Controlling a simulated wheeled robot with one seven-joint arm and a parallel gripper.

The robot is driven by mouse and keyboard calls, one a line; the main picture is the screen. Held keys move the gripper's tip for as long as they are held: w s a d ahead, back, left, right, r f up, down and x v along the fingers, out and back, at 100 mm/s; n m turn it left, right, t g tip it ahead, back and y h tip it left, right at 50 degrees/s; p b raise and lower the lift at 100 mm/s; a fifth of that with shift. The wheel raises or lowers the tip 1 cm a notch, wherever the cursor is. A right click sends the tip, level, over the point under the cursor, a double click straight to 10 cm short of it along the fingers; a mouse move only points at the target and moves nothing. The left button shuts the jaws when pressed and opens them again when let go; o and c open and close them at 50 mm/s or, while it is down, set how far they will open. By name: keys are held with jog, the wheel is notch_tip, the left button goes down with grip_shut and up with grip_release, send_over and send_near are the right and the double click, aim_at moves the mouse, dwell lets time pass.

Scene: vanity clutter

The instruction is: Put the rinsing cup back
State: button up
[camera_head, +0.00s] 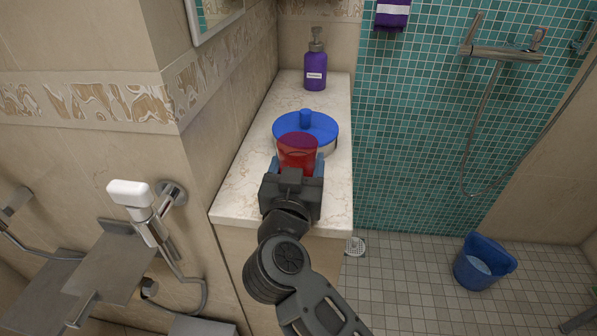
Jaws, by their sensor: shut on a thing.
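The rinsing cup (298,153) is a red, see-through tumbler over the front part of the marble counter. My gripper (297,166) is shut on the cup, with a blue-tipped finger on each side of it. The cup looks upright. It is in front of a round container with a blue lid and knob (306,125) and hides part of it. I cannot tell whether the cup's base touches the counter, because my gripper hides it.
A purple pump bottle (315,68) stands at the back of the marble counter (250,188). A tiled wall borders the counter on the left. Bare counter lies between the bottle and the lidded container. A blue bucket (484,262) is on the floor at right.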

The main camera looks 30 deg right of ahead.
jog(key=shift+f, duration=0.55)
jog(key=shift+f, duration=0.1)
jog(key=o, duration=1.1)
jog(key=shift+s+a, duration=0.1)
jog(key=shift+a, duration=0.05)
jog(key=v, duration=1.1)
jog(key=shift+s+a, duration=0.15)
jog(key=shift+s, duration=0.15)
